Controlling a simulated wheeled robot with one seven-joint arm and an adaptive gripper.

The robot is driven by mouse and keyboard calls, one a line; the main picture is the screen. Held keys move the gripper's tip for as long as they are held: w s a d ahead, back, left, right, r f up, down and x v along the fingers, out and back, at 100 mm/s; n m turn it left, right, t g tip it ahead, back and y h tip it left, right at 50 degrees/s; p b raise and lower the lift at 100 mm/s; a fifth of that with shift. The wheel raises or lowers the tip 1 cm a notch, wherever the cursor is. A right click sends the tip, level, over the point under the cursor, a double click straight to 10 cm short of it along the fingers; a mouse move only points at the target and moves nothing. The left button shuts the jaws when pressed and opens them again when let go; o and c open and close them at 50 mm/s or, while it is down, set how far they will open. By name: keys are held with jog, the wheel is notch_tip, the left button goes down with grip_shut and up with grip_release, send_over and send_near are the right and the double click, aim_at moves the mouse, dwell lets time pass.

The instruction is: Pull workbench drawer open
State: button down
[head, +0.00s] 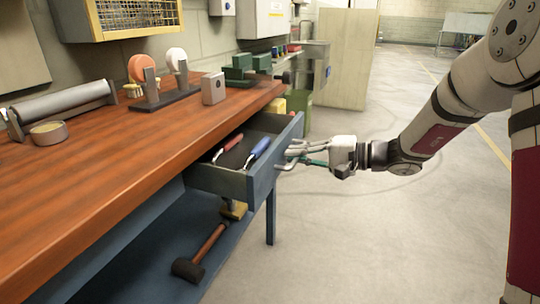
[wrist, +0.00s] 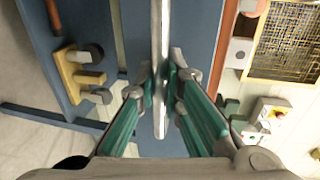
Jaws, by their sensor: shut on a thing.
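The blue-grey workbench drawer (head: 266,174) stands partly pulled out from under the wooden worktop, and tools with red and blue handles lie inside it. My gripper (head: 288,158) is at the outer face of the drawer front. In the wrist view, my gripper's fingers (wrist: 161,88) are closed around the metal handle bar (wrist: 159,35), one on each side, against the blue front. In the head view the fingers mostly hide the handle.
The wooden worktop (head: 110,150) carries a bench grinder, a roll of tape and a green vise. A mallet (head: 200,252) lies on the lower shelf. A wall cabinet (head: 135,18) hangs above. The floor (head: 340,240) in front of the drawer is clear.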

jog(key=f+b+v, duration=0.1)
jog(key=f+v, duration=0.1)
jog(key=v, duration=0.8)
jog(key=shift+d, duration=0.25)
jog(key=c, duration=2)
grip_release()
jog(key=v, duration=1.2)
jog(key=shift+s+a, duration=0.1)
